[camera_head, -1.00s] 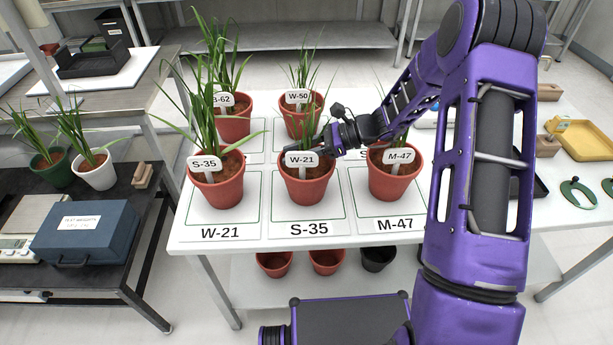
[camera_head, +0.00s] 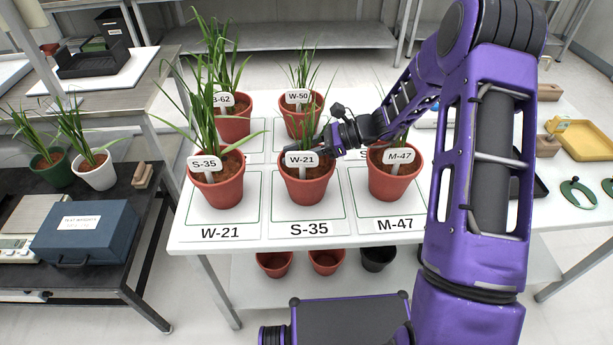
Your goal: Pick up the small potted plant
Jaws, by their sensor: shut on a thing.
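The terracotta pot tagged W-21 (camera_head: 307,187) stands upright on the S-35 card (camera_head: 310,229), in the front row of the white table. It holds a small green plant. My gripper (camera_head: 322,142) is at the back right of this pot's rim and is shut on it; the fingertips are partly hidden. The pot tagged S-35 (camera_head: 217,187) stands to the left on the W-21 card (camera_head: 222,233). The pot tagged M-47 (camera_head: 393,182) stands to the right on the M-47 card (camera_head: 396,224), close under my wrist.
Behind stand the pots tagged W-50 (camera_head: 300,121) and B-62 (camera_head: 233,125). A yellow tray (camera_head: 583,139) lies at the right. Left, a black bench holds a blue case (camera_head: 85,232), a white pot (camera_head: 97,173) and a green pot (camera_head: 52,170).

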